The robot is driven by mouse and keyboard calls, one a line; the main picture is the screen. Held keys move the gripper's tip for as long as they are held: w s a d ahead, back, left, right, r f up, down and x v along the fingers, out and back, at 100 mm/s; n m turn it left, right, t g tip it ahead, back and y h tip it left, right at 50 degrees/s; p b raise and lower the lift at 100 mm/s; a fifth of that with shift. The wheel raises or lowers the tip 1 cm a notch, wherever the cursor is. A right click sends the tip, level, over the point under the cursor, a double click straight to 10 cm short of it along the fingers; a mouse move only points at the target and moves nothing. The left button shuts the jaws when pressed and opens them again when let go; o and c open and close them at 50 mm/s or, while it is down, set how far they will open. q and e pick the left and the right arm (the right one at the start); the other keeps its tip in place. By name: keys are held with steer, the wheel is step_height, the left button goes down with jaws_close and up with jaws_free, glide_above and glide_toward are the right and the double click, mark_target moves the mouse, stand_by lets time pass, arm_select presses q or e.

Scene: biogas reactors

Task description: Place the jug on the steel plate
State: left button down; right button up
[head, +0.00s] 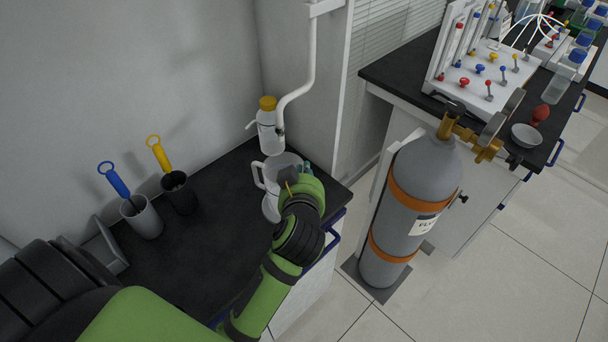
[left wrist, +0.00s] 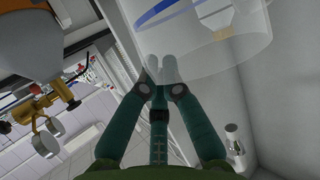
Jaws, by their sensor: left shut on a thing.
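The jug (head: 284,164) is a translucent whitish vessel with a handle on its left side. It is at the right end of the black counter, below a bent white pipe. My left gripper (head: 307,169) is at the jug's right side, partly hidden by my own arm. In the left wrist view, the fingers (left wrist: 159,72) are shut on the wall of the clear jug (left wrist: 205,60). A pale rounded surface (head: 270,207) shows under the jug; I cannot tell whether it is the jug's lower part or the steel plate. My right gripper is not in view.
A white bottle with a yellow cap (head: 267,125) stands behind the jug. Two cups hold a blue-handled tool (head: 114,180) and a yellow-handled tool (head: 160,154). A grey gas cylinder (head: 420,180) stands right of the counter. The counter's middle (head: 215,215) is clear.

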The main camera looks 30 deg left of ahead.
arm_select(q)
steer(key=c, duration=1.4)
jaws_free()
steer(key=shift+f, duration=0.1)
steer(key=v, duration=1.2)
